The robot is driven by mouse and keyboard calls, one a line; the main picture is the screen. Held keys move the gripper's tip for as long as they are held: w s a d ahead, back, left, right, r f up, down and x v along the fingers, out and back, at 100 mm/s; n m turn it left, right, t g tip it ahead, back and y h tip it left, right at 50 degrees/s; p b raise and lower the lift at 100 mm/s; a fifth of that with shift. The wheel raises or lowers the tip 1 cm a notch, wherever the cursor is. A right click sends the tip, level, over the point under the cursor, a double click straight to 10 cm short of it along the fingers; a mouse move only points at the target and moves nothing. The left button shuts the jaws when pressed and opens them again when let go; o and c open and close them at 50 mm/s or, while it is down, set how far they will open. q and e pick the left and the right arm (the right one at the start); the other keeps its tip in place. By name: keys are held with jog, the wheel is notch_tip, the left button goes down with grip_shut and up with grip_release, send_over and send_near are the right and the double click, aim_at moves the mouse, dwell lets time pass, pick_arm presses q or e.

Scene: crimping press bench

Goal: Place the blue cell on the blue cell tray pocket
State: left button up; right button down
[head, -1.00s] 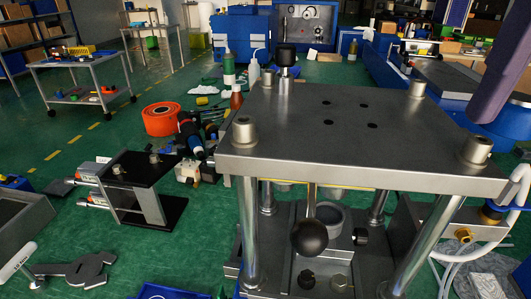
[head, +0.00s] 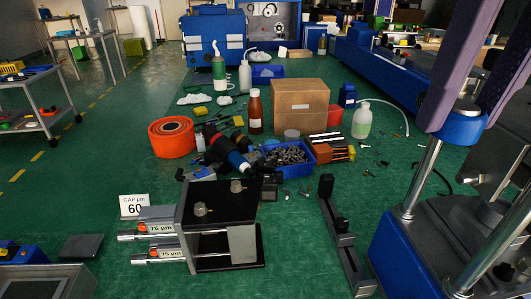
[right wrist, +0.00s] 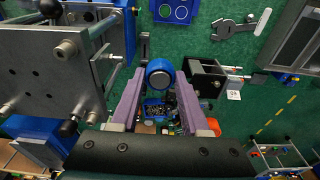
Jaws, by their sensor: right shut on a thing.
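My right gripper (head: 466,112) comes in at the upper right of the head view with its purple fingers. It is shut on the blue cell (head: 460,129), a short blue cylinder with a grey top. In the right wrist view the cell (right wrist: 160,77) sits between the two purple fingertips (right wrist: 160,72), held above the floor area. A blue tray (right wrist: 192,20) with two pale ring outlines shows at the top of that view, apart from the cell. I cannot tell from this which pocket is which. My left gripper is not in view.
The press (right wrist: 38,75) with its thick plate and posts stands close on the left in the wrist view. In the head view a black-topped fixture (head: 218,205), a cardboard box (head: 300,107), an orange roll (head: 172,138) and bottles lie on the green floor.

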jog(key=f, duration=0.1)
jog(key=a+f, duration=0.1)
jog(key=f+b, duration=0.1)
jog(key=shift+a+f, duration=0.1)
jog(key=shift+a, duration=0.2)
jog(key=a+f+b, duration=0.2)
jog(key=f+b, duration=0.2)
jog(key=f, duration=0.7)
jog(key=s+a+f+n+b, duration=0.1)
jog(key=a+f+b, duration=0.1)
jog(key=f, duration=0.9)
jog(key=s+a+f+n+b, duration=0.1)
jog(key=f+b, duration=0.4)
jog(key=f, duration=0.7)
jog(key=shift+s+a+b, duration=0.15)
jog(key=shift+a+b, duration=0.15)
jog(key=shift+a, duration=0.2)
pick_arm(q)
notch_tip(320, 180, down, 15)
jog(key=b, duration=0.1)
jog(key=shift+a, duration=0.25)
pick_arm(e)
jog(key=shift+f, duration=2.35)
pick_arm(q)
jog(key=shift+b, duration=0.3)
pick_arm(e)
jog(key=shift+f, duration=0.1)
jog(key=c, duration=0.7)
grip_release()
